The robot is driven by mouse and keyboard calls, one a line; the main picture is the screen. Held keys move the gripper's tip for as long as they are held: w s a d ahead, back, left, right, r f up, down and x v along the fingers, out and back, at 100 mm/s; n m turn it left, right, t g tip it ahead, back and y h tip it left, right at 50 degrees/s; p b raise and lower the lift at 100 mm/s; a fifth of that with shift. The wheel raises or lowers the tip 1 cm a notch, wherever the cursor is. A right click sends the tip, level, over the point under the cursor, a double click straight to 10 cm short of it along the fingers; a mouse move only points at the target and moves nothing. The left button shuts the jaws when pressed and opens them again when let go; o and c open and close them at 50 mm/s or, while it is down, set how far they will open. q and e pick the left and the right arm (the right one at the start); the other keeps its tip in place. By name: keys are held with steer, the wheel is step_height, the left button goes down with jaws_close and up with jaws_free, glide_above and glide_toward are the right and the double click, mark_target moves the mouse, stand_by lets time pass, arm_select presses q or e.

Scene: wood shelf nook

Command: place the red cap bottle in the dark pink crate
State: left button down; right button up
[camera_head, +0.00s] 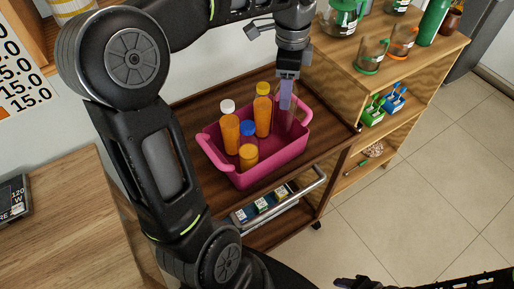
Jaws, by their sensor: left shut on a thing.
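The dark pink crate (266,172) stands on the dark wooden top of a cart. Three bottles of orange liquid stand in its left and middle part: a white cap bottle (229,133), a blue cap bottle (248,153) and a yellow cap bottle (263,115). My left gripper (288,79) points down over the crate's back right part. It is shut on a narrow, pale purple, see-through bottle (286,97), whose lower end is over or inside the crate. I see no red cap; the gripper covers the bottle's top. A dark part of my right arm shows at the bottom right edge.
A wooden shelf (340,72) stands right of the cart, with glass pots (370,55) and a green bottle (434,22) on top. A wooden table (72,220) is at the left. Tiled floor (430,180) lies open at right.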

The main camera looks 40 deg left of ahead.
mark_target(283, 119)
arm_select(q)
steer(key=shift+s+r, duration=0.1)
steer(key=shift+f, duration=3.25)
steer(key=shift+f+p, duration=0.45)
steer(key=shift+f, duration=1.35)
steer(key=shift+f, duration=0.15)
steer(key=c, duration=0.6)
jaws_free()
